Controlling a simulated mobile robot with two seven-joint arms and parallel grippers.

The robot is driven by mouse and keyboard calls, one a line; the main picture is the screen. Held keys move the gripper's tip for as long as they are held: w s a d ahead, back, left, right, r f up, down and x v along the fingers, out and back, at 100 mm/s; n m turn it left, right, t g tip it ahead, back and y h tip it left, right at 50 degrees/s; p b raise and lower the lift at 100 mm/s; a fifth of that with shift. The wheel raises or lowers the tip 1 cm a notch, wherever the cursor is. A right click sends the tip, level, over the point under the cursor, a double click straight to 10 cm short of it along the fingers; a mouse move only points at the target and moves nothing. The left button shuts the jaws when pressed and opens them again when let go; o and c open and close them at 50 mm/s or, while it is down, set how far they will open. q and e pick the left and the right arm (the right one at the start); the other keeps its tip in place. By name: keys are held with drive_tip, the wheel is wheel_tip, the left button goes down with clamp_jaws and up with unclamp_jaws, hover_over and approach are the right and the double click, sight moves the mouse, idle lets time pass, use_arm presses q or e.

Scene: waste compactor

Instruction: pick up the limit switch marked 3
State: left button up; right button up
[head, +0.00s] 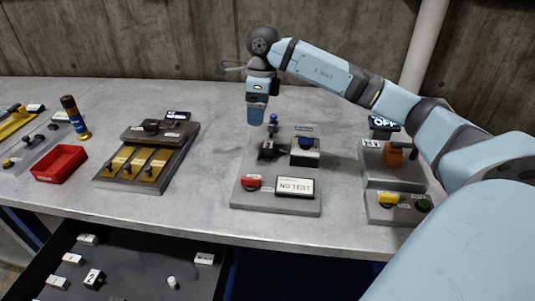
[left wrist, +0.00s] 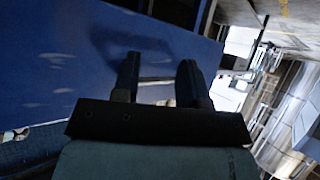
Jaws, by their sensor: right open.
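No limit switch with a readable 3 shows. In the head view, a dark block with a white face marked 2 (head: 93,278) sits in the open drawer (head: 140,268) at the lower left. My right gripper (head: 255,122) points down above the back of the grey test fixture (head: 245,194), open, with nothing visible held. A small dark part (head: 268,150) is on the fixture below it; I cannot read any mark on it. My left gripper (left wrist: 160,80) shows in the left wrist view with its fingers apart and empty, beside a blue panel (left wrist: 75,60).
The fixture's screen (head: 295,187) reads NO TEST. A red bin (head: 60,164), a tray with yellow slots (head: 135,165) and a screwdriver-like tool (head: 75,117) are to the left. A button station (head: 395,190) is at right, under my right arm. Bare bench lies between the tray and fixture.

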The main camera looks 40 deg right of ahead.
drive_tip(key=d+r+h, duration=0.1)
drive_tip(key=d+h, duration=0.1)
drive_tip(key=d, duration=0.2)
drive_tip(key=b, duration=0.1)
hover_over(266, 144)
drive_tip(key=f, duration=0.7)
drive_tip(key=shift+s+d, duration=0.1)
drive_tip(key=shift+d, duration=0.25)
drive_tip(key=shift+a+f+b, duration=0.15)
drive_tip(key=shift+f+b, duration=0.05)
drive_tip(key=shift+f, duration=1.35)
drive_tip(key=shift+a+f+b, duration=0.15)
drive_tip(key=shift+f+b, duration=0.05)
drive_tip(key=shift+f, duration=1.3)
drive_tip(key=shift+r, duration=0.1)
drive_tip(key=c, duration=1)
